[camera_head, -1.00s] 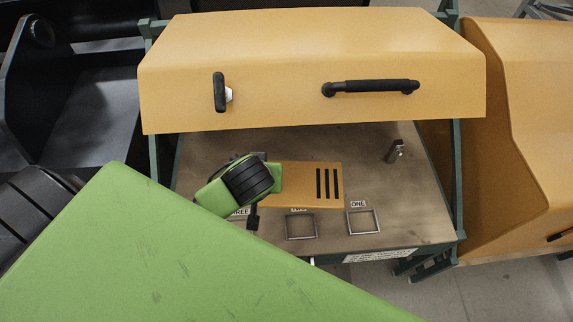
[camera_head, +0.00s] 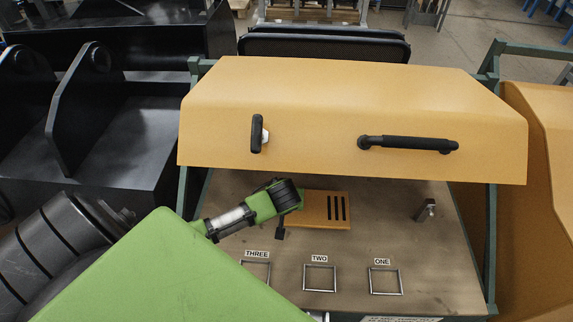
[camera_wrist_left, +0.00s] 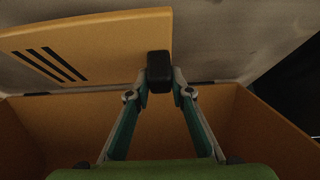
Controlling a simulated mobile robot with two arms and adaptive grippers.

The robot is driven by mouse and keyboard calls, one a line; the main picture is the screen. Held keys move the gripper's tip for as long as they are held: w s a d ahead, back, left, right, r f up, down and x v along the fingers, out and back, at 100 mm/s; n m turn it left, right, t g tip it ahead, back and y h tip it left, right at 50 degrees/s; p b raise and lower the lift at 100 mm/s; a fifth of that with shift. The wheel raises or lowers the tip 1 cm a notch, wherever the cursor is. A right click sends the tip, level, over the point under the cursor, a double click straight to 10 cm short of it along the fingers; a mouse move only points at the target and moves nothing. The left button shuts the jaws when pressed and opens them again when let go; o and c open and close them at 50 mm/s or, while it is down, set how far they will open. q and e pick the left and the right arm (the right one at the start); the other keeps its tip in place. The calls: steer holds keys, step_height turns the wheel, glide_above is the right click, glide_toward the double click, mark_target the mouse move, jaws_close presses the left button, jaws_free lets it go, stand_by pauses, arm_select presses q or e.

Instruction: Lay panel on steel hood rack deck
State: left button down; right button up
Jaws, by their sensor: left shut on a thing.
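The panel (camera_head: 325,209) is a flat orange plate with three dark slots. In the head view it is over the brown rack deck (camera_head: 375,235), below the raised orange hood (camera_head: 345,95). Whether it touches the deck is unclear. My left gripper (camera_wrist_left: 159,76) is shut on a black block-shaped grip at the panel's edge in the wrist view, where the slotted panel (camera_wrist_left: 100,42) extends left. In the head view my left wrist hides the panel's left end and most of the gripper. My right gripper is not in view.
Three square metal frames, labelled THREE (camera_head: 256,264), TWO (camera_head: 320,266) and ONE (camera_head: 385,270), line the deck's front. A small metal post (camera_head: 426,210) stands at the right. The hood's black handle (camera_head: 408,143) and latch (camera_head: 257,133) face me. Bare deck lies right of the panel.

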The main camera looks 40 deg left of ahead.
arm_select(q)
steer(key=f, duration=0.3)
steer(key=shift+w+a+f, duration=0.1)
steer(key=shift+w+a, duration=0.1)
steer(key=shift+f, duration=0.2)
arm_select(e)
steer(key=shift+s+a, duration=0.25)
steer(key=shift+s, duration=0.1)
arm_select(q)
steer(key=c, duration=1.8)
jaws_free()
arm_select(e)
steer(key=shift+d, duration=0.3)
